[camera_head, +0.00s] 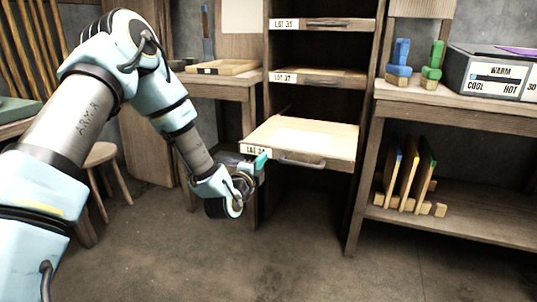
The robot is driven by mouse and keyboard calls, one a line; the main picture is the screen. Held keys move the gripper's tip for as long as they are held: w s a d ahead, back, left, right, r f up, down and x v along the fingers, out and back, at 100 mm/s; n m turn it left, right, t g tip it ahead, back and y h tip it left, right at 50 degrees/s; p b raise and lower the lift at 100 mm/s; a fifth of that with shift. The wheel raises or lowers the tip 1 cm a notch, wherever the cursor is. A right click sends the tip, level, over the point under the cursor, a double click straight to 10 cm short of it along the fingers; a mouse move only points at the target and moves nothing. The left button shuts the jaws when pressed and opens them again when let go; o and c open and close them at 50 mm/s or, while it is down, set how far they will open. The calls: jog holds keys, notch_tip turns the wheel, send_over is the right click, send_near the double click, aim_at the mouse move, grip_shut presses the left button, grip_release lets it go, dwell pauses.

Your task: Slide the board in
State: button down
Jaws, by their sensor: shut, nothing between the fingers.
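The board (325,141) is a pale wooden shelf board that sticks out of a dark wooden rack, below two other boards. Its front edge carries a label at the left end, partly hidden by my gripper, and a grey handle (302,162). A paler sheet or patch lies on its top. My gripper (262,161), with teal fingertips, is shut and empty at the front left corner of the board, left of the handle. I cannot tell whether the fingertips touch the board's edge.
Boards labelled LOT 35 (322,24) and LOT 37 (318,79) sit further in, above. A side table (215,84) with a shallow tray stands left. Floor in front is clear.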

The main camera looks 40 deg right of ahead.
aim_at(272, 148)
jog(key=x, duration=0.5)
jog(key=shift+w+d, duration=0.2)
jog(key=shift+d, duration=0.05)
